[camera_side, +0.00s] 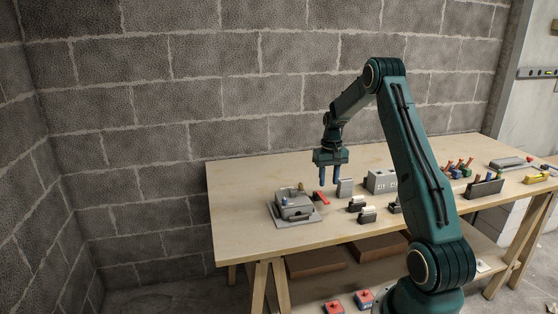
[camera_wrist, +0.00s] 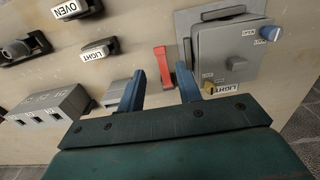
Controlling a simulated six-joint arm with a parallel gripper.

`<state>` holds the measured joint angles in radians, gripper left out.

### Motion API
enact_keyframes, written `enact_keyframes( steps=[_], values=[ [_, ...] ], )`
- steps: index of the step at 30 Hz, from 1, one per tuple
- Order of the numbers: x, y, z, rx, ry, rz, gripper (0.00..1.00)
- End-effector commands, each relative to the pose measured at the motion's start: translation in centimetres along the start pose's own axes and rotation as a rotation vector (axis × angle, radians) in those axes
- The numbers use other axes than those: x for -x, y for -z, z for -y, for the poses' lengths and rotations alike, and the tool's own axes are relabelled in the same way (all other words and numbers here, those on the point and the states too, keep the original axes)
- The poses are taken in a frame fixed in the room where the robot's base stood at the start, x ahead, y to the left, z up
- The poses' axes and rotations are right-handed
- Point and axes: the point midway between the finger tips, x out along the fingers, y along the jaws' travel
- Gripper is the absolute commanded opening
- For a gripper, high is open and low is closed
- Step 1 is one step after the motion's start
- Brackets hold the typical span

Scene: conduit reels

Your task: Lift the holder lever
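The red lever (camera_side: 321,198) lies beside the right edge of the grey holder (camera_side: 281,216) on the table. In the wrist view the red lever (camera_wrist: 162,62) shows between my two blue fingers, alongside the grey holder plate (camera_wrist: 240,28). The holder carries a raised grey body, a blue knob (camera_wrist: 271,33) and a yellow knob (camera_wrist: 208,86). A LIGHT label (camera_wrist: 224,89) is next to the yellow knob. My gripper (camera_side: 329,183) points down above the table near the lever. In the wrist view my gripper (camera_wrist: 160,72) has its fingers apart with nothing held between them.
A grey block (camera_side: 345,188) stands right of my gripper, with a grey socket box (camera_side: 381,181) farther right. Black pieces with white labels, OVEN (camera_wrist: 68,9) and LIGHT (camera_wrist: 96,50), lie nearby. The table's left end (camera_side: 235,190) is clear.

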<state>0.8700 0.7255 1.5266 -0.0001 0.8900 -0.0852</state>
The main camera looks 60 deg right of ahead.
Motion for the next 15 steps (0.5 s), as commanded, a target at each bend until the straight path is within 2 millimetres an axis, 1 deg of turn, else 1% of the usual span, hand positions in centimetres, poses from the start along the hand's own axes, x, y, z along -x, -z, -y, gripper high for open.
enact_keyframes(
  steps=[8, 15],
  values=[
    [-0.16, 0.04, -0.08, -0.001, 0.0, 0.0, 0.35],
    [-1.01, 0.03, -0.05, -0.001, 0.0, 0.0, 0.35]
  ],
)
